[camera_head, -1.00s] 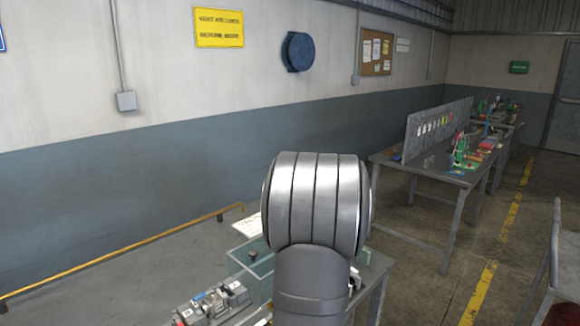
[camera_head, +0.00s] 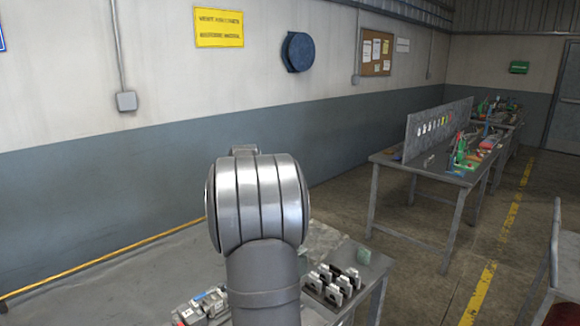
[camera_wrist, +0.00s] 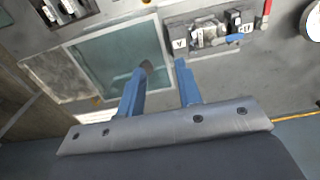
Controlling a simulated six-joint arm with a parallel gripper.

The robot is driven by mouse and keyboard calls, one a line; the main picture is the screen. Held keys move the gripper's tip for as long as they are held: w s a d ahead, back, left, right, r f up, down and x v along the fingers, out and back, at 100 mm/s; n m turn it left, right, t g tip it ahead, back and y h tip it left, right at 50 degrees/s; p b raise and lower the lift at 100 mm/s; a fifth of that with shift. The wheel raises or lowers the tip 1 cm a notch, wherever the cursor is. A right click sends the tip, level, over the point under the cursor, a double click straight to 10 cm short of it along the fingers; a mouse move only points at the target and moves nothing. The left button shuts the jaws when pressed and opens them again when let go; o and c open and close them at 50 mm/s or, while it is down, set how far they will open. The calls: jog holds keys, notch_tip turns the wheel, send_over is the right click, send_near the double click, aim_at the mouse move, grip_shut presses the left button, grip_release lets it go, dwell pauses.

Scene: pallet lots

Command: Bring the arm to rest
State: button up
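My gripper (camera_wrist: 160,67) shows in the wrist view with two blue fingers spread apart. The gap between them looks empty. A small dark thing shows at the left fingertip; I cannot tell whether it touches. The fingers are above the grey workbench, over the right part of a teal glass-like panel (camera_wrist: 92,58). In the head view my own arm stands up in front of the bench and hides the gripper and the panel.
A fixture with labelled blocks (camera_wrist: 200,38) lies on the bench right of the panel; it also shows in the head view (camera_head: 203,307). Several black-and-white parts (camera_head: 335,284) stand at the bench's right end. A yellow rail (camera_head: 110,257) runs along its back. Another table (camera_head: 425,172) stands further off.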

jog(key=s+a+f, duration=0.1)
jog(key=a, duration=0.6)
jog(key=shift+a+f, duration=0.3)
jog(key=shift+a, duration=0.05)
